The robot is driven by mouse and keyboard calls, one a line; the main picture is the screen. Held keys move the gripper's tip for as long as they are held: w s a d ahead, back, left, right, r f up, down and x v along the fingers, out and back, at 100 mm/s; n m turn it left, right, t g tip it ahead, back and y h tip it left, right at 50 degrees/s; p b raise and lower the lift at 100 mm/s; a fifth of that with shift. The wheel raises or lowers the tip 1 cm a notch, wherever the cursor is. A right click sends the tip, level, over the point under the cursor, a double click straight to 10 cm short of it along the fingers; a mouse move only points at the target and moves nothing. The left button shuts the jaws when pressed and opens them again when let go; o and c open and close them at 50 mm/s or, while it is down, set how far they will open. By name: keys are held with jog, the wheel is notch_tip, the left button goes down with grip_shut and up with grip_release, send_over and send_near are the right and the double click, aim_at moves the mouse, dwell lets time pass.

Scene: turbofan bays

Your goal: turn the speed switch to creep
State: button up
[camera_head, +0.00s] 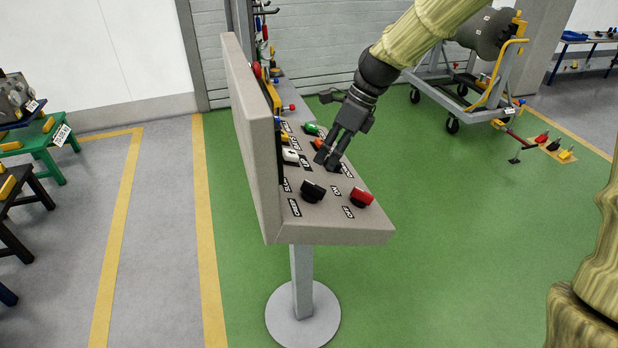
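The tilted grey control panel (345,232) stands on a pedestal in the middle of the head view. A black rotary knob (312,190) sits near its front end, with a label that seems to read CREEP (295,207) beside it. I take this knob to be the speed switch. My gripper (326,160) is over the middle of the panel, farther back than this knob and apart from it. Its fingers point down towards the panel, close to another dark control (335,168) that they partly hide. Whether they touch or hold it is unclear.
A red knob (361,197) sits right of the black knob. Green (312,129), orange and white controls lie farther back. An upright board (252,140) walls the panel's left side. An engine cart (480,75) stands at the back right.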

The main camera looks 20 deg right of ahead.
aim_at(314, 184)
jog(key=shift+p+x, duration=1.3)
jog(key=shift+x, duration=3.8)
jog(key=shift+s+d, duration=0.1)
jog(key=shift+s, duration=0.05)
grip_shut()
